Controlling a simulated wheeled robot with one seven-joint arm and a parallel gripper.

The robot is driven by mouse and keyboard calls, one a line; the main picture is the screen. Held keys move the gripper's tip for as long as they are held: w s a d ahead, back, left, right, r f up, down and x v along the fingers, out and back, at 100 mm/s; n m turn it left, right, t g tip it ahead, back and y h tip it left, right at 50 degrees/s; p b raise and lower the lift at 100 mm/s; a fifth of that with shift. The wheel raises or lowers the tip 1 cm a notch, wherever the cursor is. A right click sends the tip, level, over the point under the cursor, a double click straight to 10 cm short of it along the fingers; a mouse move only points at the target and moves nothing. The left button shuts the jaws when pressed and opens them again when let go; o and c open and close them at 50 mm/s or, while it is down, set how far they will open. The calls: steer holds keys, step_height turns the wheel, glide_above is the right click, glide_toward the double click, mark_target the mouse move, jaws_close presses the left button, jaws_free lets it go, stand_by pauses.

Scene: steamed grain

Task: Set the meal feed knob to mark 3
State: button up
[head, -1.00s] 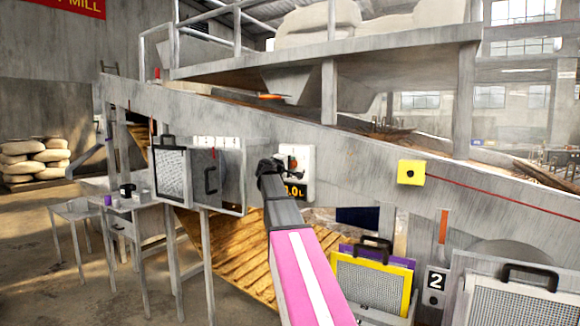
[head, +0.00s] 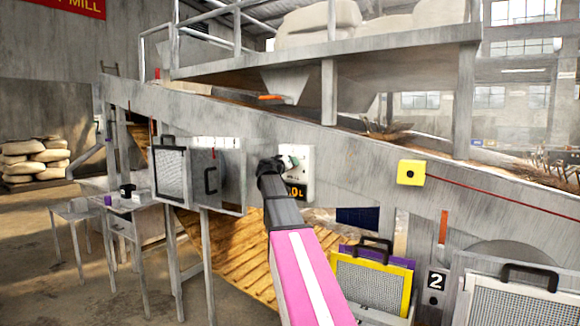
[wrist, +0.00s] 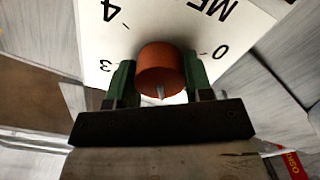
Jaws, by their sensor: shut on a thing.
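The meal feed knob is an orange-red round knob (wrist: 160,68) on a white dial plate (wrist: 150,22) in the wrist view. The plate shows the figures 0, 3 and 4 and part of a word. A short pale mark shows on the knob's near side, toward the bottom of the picture. My gripper (wrist: 158,80) is shut on the knob, one green finger on each side. In the head view the plate (head: 302,158) is on the sloping grey beam, and my gripper (head: 290,162) covers the knob. A dark display with orange digits below it is partly hidden.
A yellow box with a black button (head: 411,172) is on the beam to the right. Framed screens with handles (head: 372,283) stand at lower right.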

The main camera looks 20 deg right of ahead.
steer(key=m, duration=0.4)
steer(key=shift+m, duration=0.3)
steer(key=m, duration=0.4)
steer(key=shift+s+m, duration=0.1)
steer(key=shift+m, duration=0.2)
steer(key=m, duration=0.4)
steer(key=shift+f+m, duration=0.1)
steer(key=shift+m, duration=2)
steer(key=o, duration=0.9)
steer(key=v, duration=1)
steer(key=shift+s+a, duration=0.3)
